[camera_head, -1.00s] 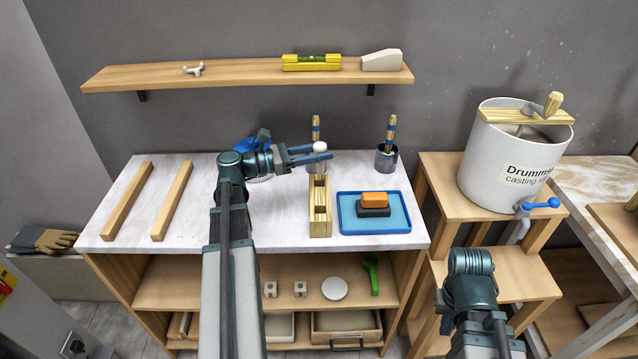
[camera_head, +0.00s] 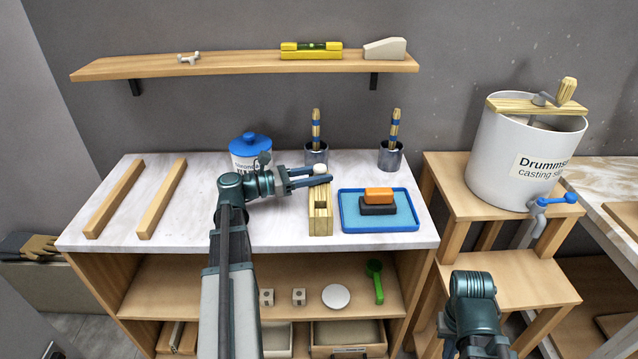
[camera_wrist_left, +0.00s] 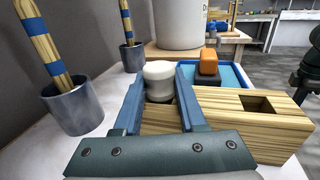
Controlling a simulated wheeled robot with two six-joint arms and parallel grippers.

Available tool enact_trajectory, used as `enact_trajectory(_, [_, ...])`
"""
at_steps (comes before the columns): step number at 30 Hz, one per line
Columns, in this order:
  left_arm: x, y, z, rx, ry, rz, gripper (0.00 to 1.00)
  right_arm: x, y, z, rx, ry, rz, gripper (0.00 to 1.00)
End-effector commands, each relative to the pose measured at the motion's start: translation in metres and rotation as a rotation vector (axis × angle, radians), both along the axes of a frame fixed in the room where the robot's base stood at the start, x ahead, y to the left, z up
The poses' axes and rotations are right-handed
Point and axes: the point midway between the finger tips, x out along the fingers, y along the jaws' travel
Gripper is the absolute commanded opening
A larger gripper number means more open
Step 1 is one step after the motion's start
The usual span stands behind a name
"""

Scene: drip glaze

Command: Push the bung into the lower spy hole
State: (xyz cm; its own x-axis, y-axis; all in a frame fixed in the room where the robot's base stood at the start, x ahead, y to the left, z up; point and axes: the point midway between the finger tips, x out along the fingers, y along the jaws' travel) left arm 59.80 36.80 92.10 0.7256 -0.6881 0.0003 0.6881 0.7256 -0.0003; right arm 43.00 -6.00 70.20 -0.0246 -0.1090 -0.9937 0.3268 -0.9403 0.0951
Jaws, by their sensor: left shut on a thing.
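The bung (camera_head: 320,168) is a small white rounded plug. My left gripper (camera_head: 311,177) is shut on it at the far end of the wooden block (camera_head: 320,226). In the left wrist view the bung (camera_wrist_left: 158,78) stands upright between the two blue fingers (camera_wrist_left: 160,92), with the block (camera_wrist_left: 232,122) under and beside them. I cannot tell whether the bung touches the block or sits in it. A square opening shows in the block's nearer part. No spy hole is identifiable in these views. My right gripper is not in view; only part of that arm shows.
Two metal pots (camera_head: 316,154) (camera_head: 390,156) with striped-handled tools stand behind the block. A blue tray (camera_head: 348,222) with orange and dark blocks lies right of it. A blue-lidded jar (camera_head: 249,142) stands behind my left arm. Two wooden strips (camera_head: 115,198) (camera_head: 163,197) lie left.

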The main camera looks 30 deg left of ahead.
Motion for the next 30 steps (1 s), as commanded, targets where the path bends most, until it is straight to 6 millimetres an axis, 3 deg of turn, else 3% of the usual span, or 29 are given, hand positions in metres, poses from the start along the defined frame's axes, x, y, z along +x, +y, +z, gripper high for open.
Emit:
enact_trajectory(5, [0.0, 0.0, 0.0, 0.0, 0.0, -0.001, 0.0, 0.0, 0.0, 0.0, 0.0, 0.0, 0.0, 0.0])
enact_trajectory(6, [0.0, 0.0, 0.0, 0.0, 0.0, -0.001, 0.42, 0.0, 0.0, 0.0, 0.0, 0.0, 0.0, 0.0])
enact_trajectory(11, [0.0, 0.0, 0.0, 0.0, 0.0, -0.001, 0.7, 0.0, 0.0, 0.0, 0.0, 0.0, 0.0, 0.0])
enact_trajectory(23, [0.0, 0.0, -0.007, 0.0, 0.0, 0.0, 0.7, 0.0, 0.0, -0.007, 0.0, 0.0, 0.0, 0.0])
enact_trajectory(30, [-0.035, 0.034, -0.004, 0.0, 0.0, 0.004, 0.7, 0.0, 0.0, -0.004, 0.0, 0.0, 0.0, 0.0])
